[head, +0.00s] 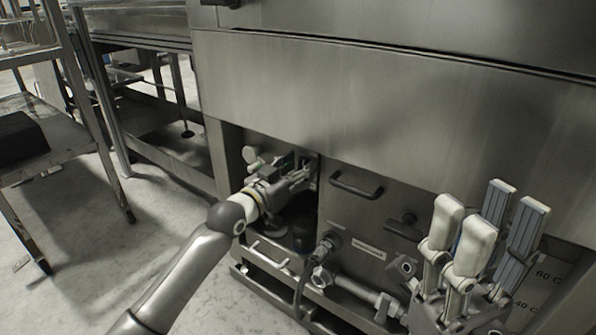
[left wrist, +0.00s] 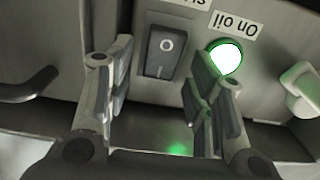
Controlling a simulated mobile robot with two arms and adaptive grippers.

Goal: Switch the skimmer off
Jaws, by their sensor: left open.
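A dark rocker switch (left wrist: 163,54) with an "O" mark sits on a steel panel in the left wrist view. A lit green lamp (left wrist: 227,58) is just right of it, with an upside-down label reading "On oil" above. Another label above the switch is cut off at the picture's edge. My left gripper (left wrist: 160,66) is open and empty, its fingers on either side of the switch. I cannot tell whether they touch the panel. In the head view my left gripper (head: 298,176) reaches into the machine's lower recess and hides the switch. My right gripper (head: 485,225) is open and empty at the lower right.
A black handle (head: 356,187) is on the cabinet front right of my left gripper. Pipes and a valve (head: 327,245) stand below it. A steel panel (head: 380,110) overhangs the recess. A rack (head: 60,140) is at the left, with free floor between.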

